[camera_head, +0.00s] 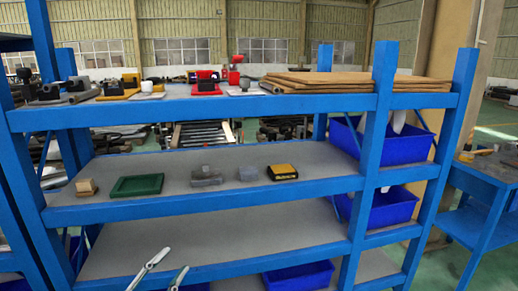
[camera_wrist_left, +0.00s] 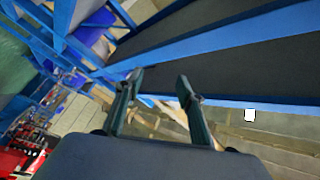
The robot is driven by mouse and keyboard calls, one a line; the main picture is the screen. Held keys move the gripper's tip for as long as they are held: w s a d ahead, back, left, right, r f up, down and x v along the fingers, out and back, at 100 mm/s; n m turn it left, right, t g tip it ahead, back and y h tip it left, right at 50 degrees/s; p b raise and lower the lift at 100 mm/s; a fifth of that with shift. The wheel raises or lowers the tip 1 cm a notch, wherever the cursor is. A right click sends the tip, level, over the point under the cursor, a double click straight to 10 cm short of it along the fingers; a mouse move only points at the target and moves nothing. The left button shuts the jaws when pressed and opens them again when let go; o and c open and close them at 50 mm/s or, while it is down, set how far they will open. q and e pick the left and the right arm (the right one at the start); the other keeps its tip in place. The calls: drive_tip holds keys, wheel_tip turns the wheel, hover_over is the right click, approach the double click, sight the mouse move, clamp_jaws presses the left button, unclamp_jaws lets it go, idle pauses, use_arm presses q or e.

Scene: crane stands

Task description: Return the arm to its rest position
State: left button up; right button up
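My left gripper (camera_head: 175,260) shows at the bottom of the head view, in front of the lower shelf of the blue rack (camera_head: 215,204). Its two fingers are apart, with nothing between them. The left wrist view also shows the open fingers of this gripper (camera_wrist_left: 160,79), with a blue shelf beam beyond the tips. I cannot tell the exact gap between the gripper and the rack. Most of the left arm is out of the head view. My right gripper is in neither view.
The middle shelf holds a green tray (camera_head: 137,186), grey parts (camera_head: 206,176), a yellow-black item (camera_head: 282,172) and a small tan block (camera_head: 86,187). Boards (camera_head: 318,82) lie on top. Blue bins (camera_head: 393,205) stand at the right. The visible lower shelf surface (camera_head: 220,238) is bare.

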use_arm(q)
drive_tip(key=s+d+f+n+g+y, duration=0.1)
drive_tip(key=s+f+n+g+y, duration=0.2)
drive_tip(key=s+f, duration=0.8)
drive_tip(key=s+d+f+n+g+y, duration=0.1)
drive_tip(key=s+f+n+g+y, duration=0.2)
drive_tip(key=f, duration=1.5)
drive_tip(key=s+n+g, duration=0.1)
drive_tip(key=s+n, duration=0.3)
drive_tip(key=s, duration=0.3)
drive_tip(key=shift+s+f+n, duration=0.25)
drive_tip(key=shift+s+n, duration=0.15)
